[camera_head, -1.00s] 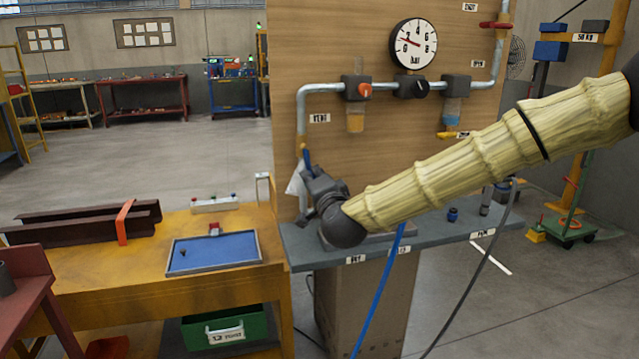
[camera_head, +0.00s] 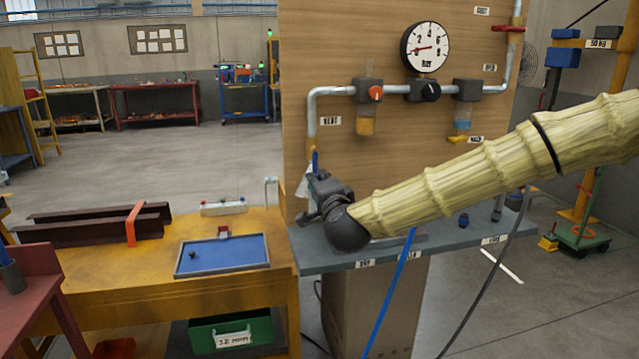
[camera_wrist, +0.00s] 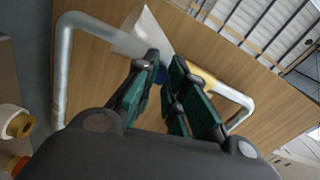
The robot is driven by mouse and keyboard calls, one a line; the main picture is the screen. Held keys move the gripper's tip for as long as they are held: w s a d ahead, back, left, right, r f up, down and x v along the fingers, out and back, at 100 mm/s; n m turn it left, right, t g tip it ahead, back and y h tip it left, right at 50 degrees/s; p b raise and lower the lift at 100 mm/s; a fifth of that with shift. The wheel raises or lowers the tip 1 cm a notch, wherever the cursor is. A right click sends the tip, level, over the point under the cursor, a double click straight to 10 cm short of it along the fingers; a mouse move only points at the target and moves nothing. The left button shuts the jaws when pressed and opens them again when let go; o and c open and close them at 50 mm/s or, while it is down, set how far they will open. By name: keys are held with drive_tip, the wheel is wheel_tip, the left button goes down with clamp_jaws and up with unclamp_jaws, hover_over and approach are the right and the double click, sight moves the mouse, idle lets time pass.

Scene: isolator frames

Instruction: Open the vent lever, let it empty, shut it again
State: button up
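The blue vent lever (camera_head: 315,161) is below the left pipe end, by the VENT label (camera_head: 330,121). In the wrist view the blue lever (camera_wrist: 162,76) shows between the green-padded fingertips. My gripper (camera_wrist: 165,65) looks shut on it, though the contact is partly hidden. In the head view my wrist hides most of the fingers. A white cone-shaped piece (camera_wrist: 142,36) is just beyond the fingertips. The pressure gauge (camera_head: 426,47) is high on the wooden panel; its red needle points left, near the low end of the scale.
The panel (camera_head: 350,60) also carries an orange knob (camera_head: 376,93), a black knob (camera_head: 431,92) and a red handle (camera_head: 508,29). A grey shelf (camera_head: 325,262) runs below, with a blue hose (camera_head: 391,290) hanging down. A blue tray (camera_head: 222,255) lies on the yellow bench at left.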

drive_tip(key=shift+o, duration=1.3)
drive_tip(key=shift+f, duration=0.1)
drive_tip(key=shift+s+a, duration=0.1)
drive_tip(key=shift+a, duration=0.05)
drive_tip(key=v, duration=1.2)
